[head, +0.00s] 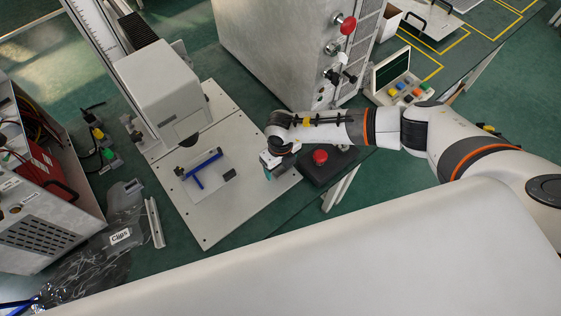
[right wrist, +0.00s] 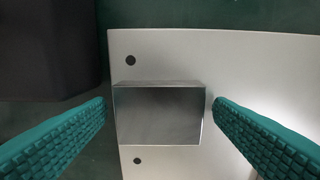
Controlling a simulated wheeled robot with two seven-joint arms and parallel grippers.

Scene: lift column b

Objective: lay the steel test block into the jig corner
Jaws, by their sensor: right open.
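The steel test block (right wrist: 158,118) is a plain grey rectangular block near the edge of the pale base plate (right wrist: 245,75). My right gripper (right wrist: 160,103) is open, with one teal finger on each side of the block and small gaps visible between. In the head view my right gripper (head: 268,174) points down over the plate's right side and hides the block. The jig corner (head: 195,172), made of blue bars at an angle, sits on a light sub-plate left of the gripper. A small dark piece (head: 229,174) lies on that sub-plate. My left gripper is out of view.
A white machine head (head: 160,90) on a column overhangs the plate's back. A red emergency button (head: 320,156) on a black box stands just right of my gripper. A large grey cabinet (head: 280,45) is behind. A clips bag (head: 122,236) lies at the left.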

